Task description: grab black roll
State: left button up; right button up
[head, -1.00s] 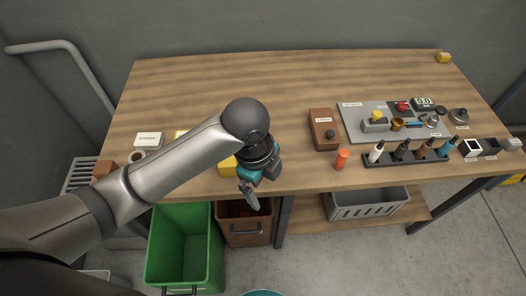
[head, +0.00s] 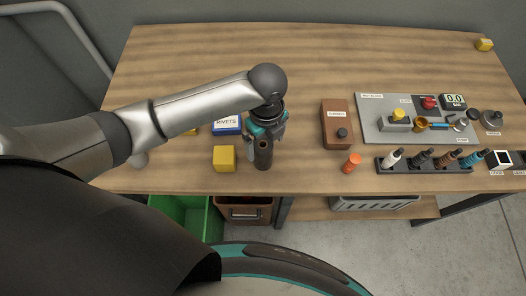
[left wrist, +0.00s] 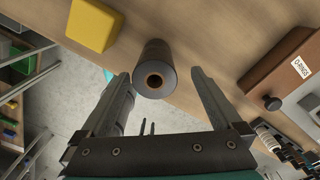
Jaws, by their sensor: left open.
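The black roll (left wrist: 155,62) is a dark grey cylinder with a brown ring-shaped core. In the left wrist view it is between the tips of my left gripper's open fingers (left wrist: 161,82), with bare gaps on both sides. In the head view the roll (head: 264,158) stands at the table's front edge, just below my left gripper (head: 265,133), which partly hides its top. I cannot tell how far the fingers reach down beside it. My right gripper is not in view.
A yellow block (head: 224,158) stands close left of the roll, with a blue rivets box (head: 227,125) behind it. The brown O-rings box (head: 337,124), an orange cylinder (head: 351,163) and a rack of bottles (head: 425,163) are to the right.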

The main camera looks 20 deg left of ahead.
pick_arm(q)
jog(key=shift+f, duration=1.15)
jog(key=f, duration=0.5)
jog(key=shift+s+a, duration=0.2)
jog(key=shift+s, duration=0.05)
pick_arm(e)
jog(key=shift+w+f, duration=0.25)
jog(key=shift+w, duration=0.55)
pick_arm(q)
jog(key=shift+r, duration=0.1)
grip_shut()
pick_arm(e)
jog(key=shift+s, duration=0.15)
pick_arm(q)
jog(key=shift+r, duration=0.1)
